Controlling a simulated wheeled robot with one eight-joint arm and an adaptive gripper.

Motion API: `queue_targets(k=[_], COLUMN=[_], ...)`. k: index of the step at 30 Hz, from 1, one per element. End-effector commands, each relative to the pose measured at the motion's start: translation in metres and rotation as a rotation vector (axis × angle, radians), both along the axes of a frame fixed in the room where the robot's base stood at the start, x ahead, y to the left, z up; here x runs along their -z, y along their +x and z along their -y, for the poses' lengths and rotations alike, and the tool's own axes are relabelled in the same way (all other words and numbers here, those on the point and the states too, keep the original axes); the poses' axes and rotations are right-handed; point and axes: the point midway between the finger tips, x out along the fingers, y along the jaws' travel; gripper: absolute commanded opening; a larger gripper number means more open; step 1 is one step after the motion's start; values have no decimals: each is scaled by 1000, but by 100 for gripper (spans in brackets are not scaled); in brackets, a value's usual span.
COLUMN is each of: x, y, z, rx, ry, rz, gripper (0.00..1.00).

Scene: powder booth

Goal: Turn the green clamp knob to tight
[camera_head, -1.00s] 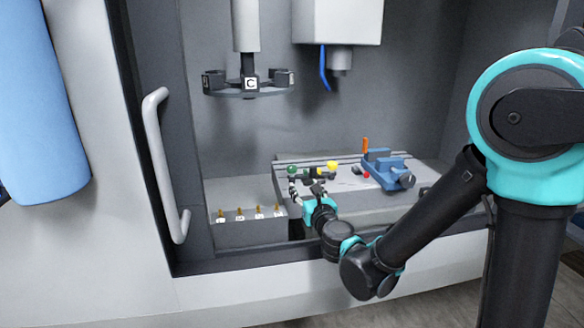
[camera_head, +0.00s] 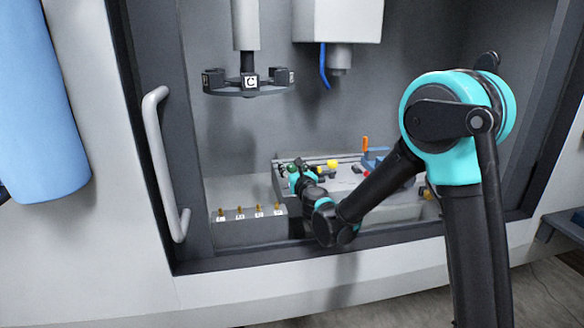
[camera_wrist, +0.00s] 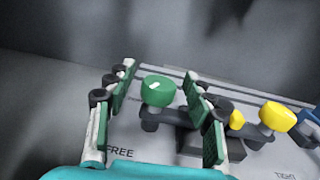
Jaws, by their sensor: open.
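The green clamp knob (camera_wrist: 158,92) is a round green cap with a white mark on top, on a dark clamp in the wrist view. My gripper (camera_wrist: 160,82) is open, with one finger on each side of the knob. Gaps show between the knob and both fingers, so they look apart from it. In the head view the green knob (camera_head: 291,168) is a small spot, partly hidden by my gripper (camera_head: 298,168). The word FREE is printed on the plate left of the clamp.
Yellow knobs (camera_wrist: 277,116) stand right of the green one. A blue vise (camera_head: 377,157) with an orange handle (camera_head: 365,144) is farther right, partly behind my arm. A block with several small pegs (camera_head: 250,226) sits at left. A tool carousel (camera_head: 249,83) hangs above.

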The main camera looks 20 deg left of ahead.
Motion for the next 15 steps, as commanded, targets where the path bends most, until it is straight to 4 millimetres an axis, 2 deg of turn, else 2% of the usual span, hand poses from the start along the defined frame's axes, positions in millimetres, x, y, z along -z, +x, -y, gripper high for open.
queue_targets(k=[7, 15], x=[0, 0], y=[1, 0], z=[0, 0], rx=[0, 0], ry=[0, 0], rz=[0, 0], gripper=[53, 20])
